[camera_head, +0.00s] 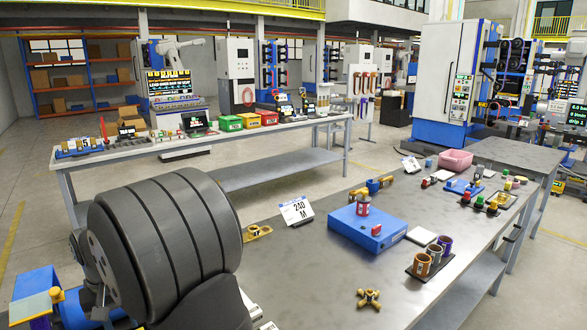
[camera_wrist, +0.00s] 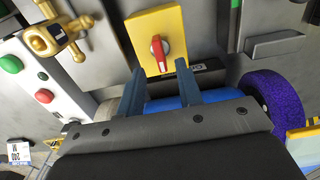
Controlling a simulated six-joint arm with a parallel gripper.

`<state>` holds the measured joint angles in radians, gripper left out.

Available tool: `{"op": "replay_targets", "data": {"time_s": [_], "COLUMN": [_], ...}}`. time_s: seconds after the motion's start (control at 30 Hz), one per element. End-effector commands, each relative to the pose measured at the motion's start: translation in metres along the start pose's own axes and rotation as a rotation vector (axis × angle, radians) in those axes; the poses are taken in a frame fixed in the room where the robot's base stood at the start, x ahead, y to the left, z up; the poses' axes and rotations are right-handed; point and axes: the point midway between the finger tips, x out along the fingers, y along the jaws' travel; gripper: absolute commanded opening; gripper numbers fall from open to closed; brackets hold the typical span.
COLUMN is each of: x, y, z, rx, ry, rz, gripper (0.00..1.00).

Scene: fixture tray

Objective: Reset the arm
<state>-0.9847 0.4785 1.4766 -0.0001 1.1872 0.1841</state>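My gripper (camera_wrist: 159,68) shows in the wrist view with its two blue-grey fingers spread apart and nothing held between them. A yellow plate with a red rotary knob (camera_wrist: 160,50) shows beyond the fingertips; I cannot tell how far away it is. A blue rounded part shows behind and between the fingers, partly hidden by my gripper's body. In the head view my dark grey arm fills the lower left. My gripper's fingers cannot be made out there.
In the wrist view, a brass valve-like part (camera_wrist: 60,38), a white button panel (camera_wrist: 30,85) and a purple ring (camera_wrist: 272,98) surround the gripper. In the head view, a blue box (camera_head: 368,227), a cup holder (camera_head: 428,262) and a pink bin (camera_head: 455,160) stand on the grey bench.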

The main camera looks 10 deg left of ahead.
Motion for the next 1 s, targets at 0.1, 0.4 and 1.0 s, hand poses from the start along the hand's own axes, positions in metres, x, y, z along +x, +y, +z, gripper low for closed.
{"op": "replay_targets", "data": {"time_s": [0.1,0.4,1.0], "x": [0.021,0.041,0.020], "y": [0.000,0.000,0.000], "z": [0.001,0.000,-0.001], "rx": [0.000,0.014,0.000], "ry": [-0.003,0.001,0.004], "rz": [0.001,0.000,-0.001], "gripper": [0.33,0.33,0.33]}}
